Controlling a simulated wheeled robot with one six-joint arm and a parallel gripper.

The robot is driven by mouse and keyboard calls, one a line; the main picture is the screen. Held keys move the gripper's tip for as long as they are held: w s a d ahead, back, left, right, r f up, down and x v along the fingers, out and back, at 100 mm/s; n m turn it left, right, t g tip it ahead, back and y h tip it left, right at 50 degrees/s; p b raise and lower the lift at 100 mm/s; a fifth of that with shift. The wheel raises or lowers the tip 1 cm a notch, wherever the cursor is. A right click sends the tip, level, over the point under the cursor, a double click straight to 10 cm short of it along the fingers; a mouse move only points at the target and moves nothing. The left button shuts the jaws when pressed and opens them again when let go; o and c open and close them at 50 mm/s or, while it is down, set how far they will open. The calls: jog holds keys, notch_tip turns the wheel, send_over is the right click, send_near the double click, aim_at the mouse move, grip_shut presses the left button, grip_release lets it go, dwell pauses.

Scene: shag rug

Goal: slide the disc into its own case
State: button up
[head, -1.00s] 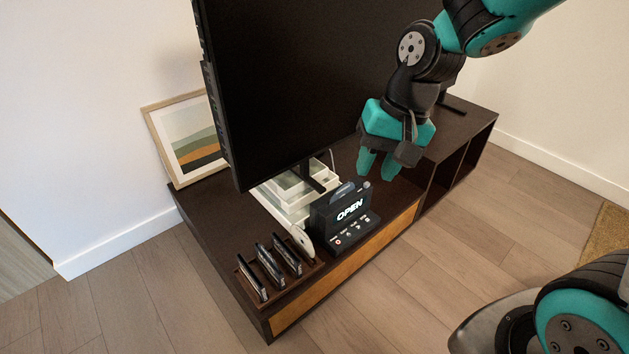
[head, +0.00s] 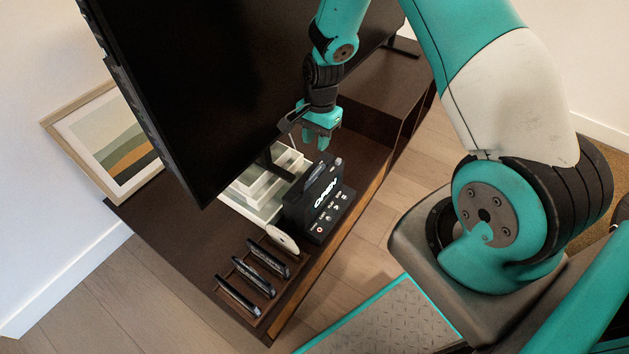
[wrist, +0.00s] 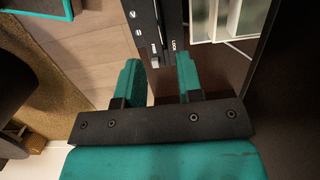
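A black player with a lit OPEN sign (head: 318,208) stands on the dark cabinet. A grey rounded edge, possibly the disc (head: 314,173), sticks up from its top; I cannot tell for sure. Three slim dark cases (head: 253,278) stand in a brown rack (head: 228,271) in front of the player; which one belongs to the disc is unclear. My gripper (head: 320,142) is just behind the player, pointing down. In the wrist view my gripper (wrist: 160,82) is open and empty, with the dark player (wrist: 158,30) ahead of its fingertips.
A large black screen (head: 190,90) overhangs the cabinet to the left of my gripper. White stacked boxes (head: 262,190) lie beneath it. A round white object (head: 282,239) leans near the player and rack. A framed picture (head: 105,140) stands behind at left.

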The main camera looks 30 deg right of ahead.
jog(key=b, duration=0.1)
send_over(320, 168)
jog(key=a, duration=0.2)
notch_tip(320, 168, down, 6)
jog(key=shift+s+a+r, duration=0.1)
jog(key=shift+a+r, duration=0.05)
jog(key=shift+r, duration=0.1)
jog(key=shift+s+f+b, duration=0.1)
jog(key=shift+f+b, duration=1.05)
jog(key=shift+f, duration=1.55)
jog(key=shift+r, duration=0.1)
grip_shut()
